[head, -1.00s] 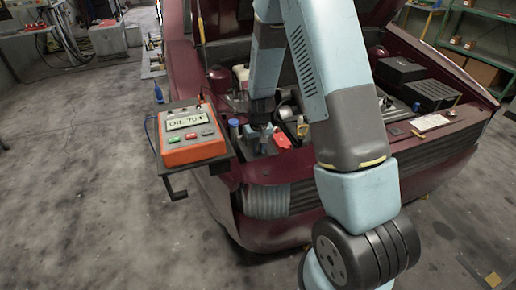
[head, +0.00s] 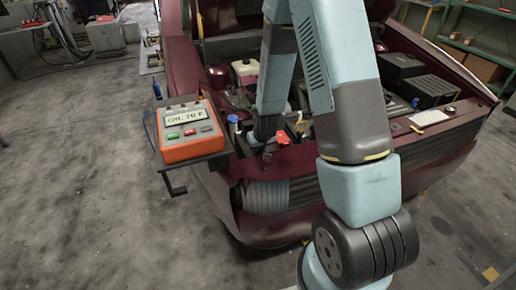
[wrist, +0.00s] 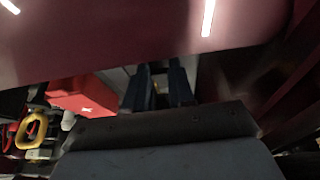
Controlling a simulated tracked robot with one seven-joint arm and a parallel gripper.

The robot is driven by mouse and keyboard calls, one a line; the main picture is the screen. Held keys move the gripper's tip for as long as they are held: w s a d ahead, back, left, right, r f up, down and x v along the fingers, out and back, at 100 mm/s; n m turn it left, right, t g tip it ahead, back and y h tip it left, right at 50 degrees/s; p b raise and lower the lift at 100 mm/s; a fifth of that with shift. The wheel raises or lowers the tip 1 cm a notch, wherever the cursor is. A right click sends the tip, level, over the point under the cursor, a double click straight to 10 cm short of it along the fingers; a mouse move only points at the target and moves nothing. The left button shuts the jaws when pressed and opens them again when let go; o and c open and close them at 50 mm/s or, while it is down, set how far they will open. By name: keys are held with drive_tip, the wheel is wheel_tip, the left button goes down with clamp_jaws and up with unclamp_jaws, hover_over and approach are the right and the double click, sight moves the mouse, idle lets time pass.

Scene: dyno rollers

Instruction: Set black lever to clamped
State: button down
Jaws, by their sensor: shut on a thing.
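My gripper (head: 267,150) reaches down into the front of the open engine bay, at the maroon front edge. It is shut on a small dark part that I take to be the black lever, beside the red block (head: 283,138). The lever itself is not clearly visible; the arm and fingers hide it, so its setting cannot be read. In the wrist view, my two dark fingers (wrist: 160,88) stand a little apart, with the red block (wrist: 82,96) to their left. Their tips meet the shadow under the maroon panel (wrist: 130,40).
An orange meter (head: 186,130) reading an oil temperature sits on a side shelf left of the bay. A blue cap (head: 233,119) stands close left of my gripper. A yellow ring handle (wrist: 31,130) lies left in the wrist view.

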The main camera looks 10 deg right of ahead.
drive_tip(key=shift+s+f, duration=0.1)
drive_tip(key=c, duration=1)
unclamp_jaws()
drive_tip(key=shift+o, duration=0.2)
drive_tip(key=v, duration=1.3)
drive_tip(key=shift+r, duration=0.35)
